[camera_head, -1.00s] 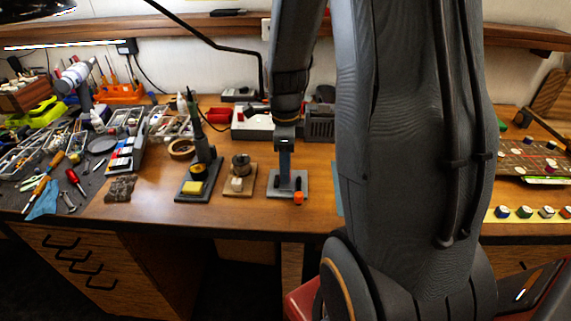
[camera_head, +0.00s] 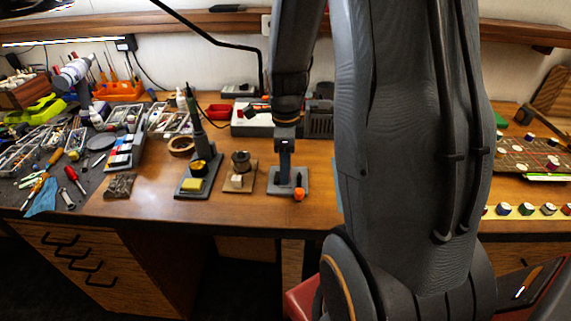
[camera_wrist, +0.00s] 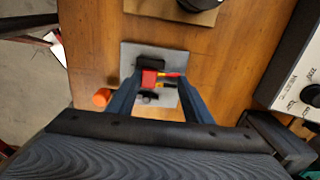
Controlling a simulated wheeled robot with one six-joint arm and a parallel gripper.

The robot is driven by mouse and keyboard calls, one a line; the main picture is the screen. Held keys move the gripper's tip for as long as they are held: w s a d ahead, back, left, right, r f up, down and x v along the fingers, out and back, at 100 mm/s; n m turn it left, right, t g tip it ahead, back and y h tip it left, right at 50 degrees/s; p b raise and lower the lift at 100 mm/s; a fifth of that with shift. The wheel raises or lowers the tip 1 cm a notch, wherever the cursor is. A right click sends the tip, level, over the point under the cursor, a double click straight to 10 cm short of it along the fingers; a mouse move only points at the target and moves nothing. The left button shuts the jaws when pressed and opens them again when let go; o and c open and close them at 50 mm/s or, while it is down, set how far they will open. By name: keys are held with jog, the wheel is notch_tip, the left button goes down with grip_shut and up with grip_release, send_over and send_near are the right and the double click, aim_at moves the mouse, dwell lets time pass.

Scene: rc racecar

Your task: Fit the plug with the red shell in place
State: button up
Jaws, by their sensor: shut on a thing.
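The plug with the red shell (camera_wrist: 149,78) shows in the wrist view between the two dark blue fingers of my gripper (camera_wrist: 158,80). Short red and yellow pieces extend to its right. My gripper is shut on the plug; the exact finger contact is hard to see. A black block (camera_wrist: 150,63) lies just beyond the plug, over the grey base plate (camera_wrist: 133,50); I cannot tell whether they touch. In the head view my gripper (camera_head: 286,176) points down over the grey plate (camera_head: 275,188), and the plug is hidden there.
An orange cylinder (camera_wrist: 102,97) stands at the plate's front edge. A wooden-based spool stand (camera_head: 240,180) and a soldering iron stand (camera_head: 190,187) are left of the plate. A white device with knobs (camera_wrist: 308,85) is at right in the wrist view. Bare bench (camera_wrist: 235,60) lies between.

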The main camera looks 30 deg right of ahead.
jog(key=o, duration=1.1)
jog(key=shift+s, duration=0.1)
jog(key=shift+s+f, duration=0.1)
jog(key=c, duration=0.3)
jog(key=shift+o, duration=0.4)
jog(key=shift+a, duration=0.1)
